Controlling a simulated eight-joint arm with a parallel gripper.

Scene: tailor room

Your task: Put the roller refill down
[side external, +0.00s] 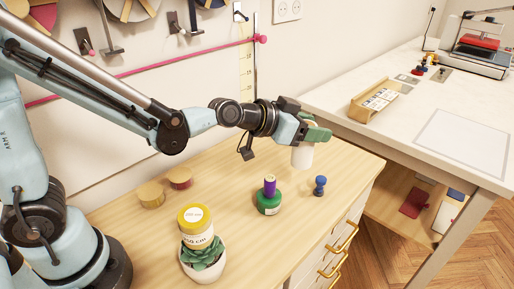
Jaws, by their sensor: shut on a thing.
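My gripper (316,131) is at the end of my outstretched arm, above the right end of the wooden cabinet top. It is shut on a white cylinder, which looks like the roller refill (302,156). The refill hangs roughly upright below the green fingers, and its upper end is hidden by them. It appears to be held above the wooden top (235,165), but the exact gap cannot be told from this view.
A purple spool on a green base (269,199) and a small blue stamp (320,186) stand below. Two round tins (151,195) are at the back left. A white table (420,95) stands right.

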